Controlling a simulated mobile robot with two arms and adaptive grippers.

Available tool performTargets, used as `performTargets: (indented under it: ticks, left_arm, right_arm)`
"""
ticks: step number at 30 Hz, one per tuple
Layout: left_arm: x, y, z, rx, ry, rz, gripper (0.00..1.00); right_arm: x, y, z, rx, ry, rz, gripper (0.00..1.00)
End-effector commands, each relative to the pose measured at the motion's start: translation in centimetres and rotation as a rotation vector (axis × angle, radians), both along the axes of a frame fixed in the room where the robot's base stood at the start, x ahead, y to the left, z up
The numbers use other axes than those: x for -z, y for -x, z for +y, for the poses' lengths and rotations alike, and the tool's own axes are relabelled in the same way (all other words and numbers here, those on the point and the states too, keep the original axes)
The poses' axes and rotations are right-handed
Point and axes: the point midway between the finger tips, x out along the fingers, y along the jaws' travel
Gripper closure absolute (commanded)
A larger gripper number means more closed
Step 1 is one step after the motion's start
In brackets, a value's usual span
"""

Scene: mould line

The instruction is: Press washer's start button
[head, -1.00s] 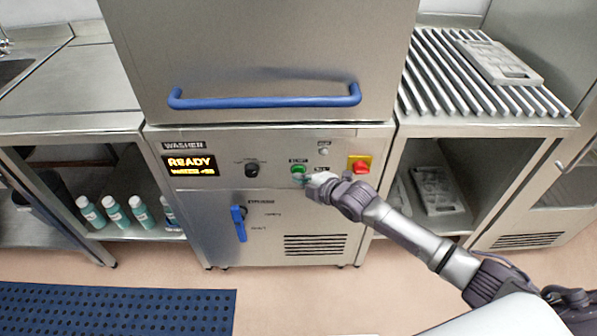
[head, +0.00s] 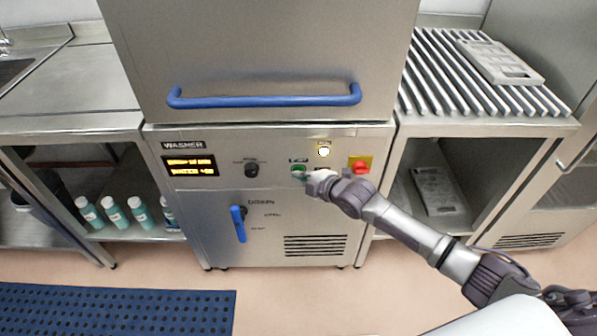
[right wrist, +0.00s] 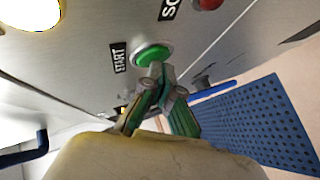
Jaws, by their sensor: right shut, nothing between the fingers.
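The washer (head: 220,145) stands in the middle of the head view, its hood with the blue handle (head: 265,97) down. Its display (head: 190,166) shows two lines of yellow text too small to read surely. The green start button (head: 298,169) sits on the panel, and it also shows beside a START label in the right wrist view (right wrist: 152,54). My right gripper (head: 308,178) is shut and empty, its fingertips at the lower edge of the button; I cannot tell whether they touch. A lamp (head: 323,151) above the button glows yellowish. My left gripper is out of view.
A red and yellow switch (head: 359,165) is right of the button, a black knob (head: 251,170) left of it. A blue lever (head: 238,223) is below. A roller table (head: 440,75) stands at right, a steel counter (head: 70,90) at left, a blue mat (head: 115,308) on the floor.

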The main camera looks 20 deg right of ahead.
Motion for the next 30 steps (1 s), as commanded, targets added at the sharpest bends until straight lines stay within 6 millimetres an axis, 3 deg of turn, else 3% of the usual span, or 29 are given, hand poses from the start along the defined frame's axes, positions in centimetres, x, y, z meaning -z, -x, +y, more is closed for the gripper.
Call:
performTargets:
  ticks: [13,23,30]
  left_arm:
    - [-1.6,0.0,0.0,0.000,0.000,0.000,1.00]
    - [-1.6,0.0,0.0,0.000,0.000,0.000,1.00]
    - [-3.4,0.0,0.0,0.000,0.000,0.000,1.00]
  right_arm:
    - [-0.2,1.4,0.3,0.001,0.000,0.000,1.00]
    - [0.0,1.6,0.4,0.001,0.000,-0.001,1.00]
    - [-0.3,3.4,0.9,0.000,0.000,0.003,1.00]
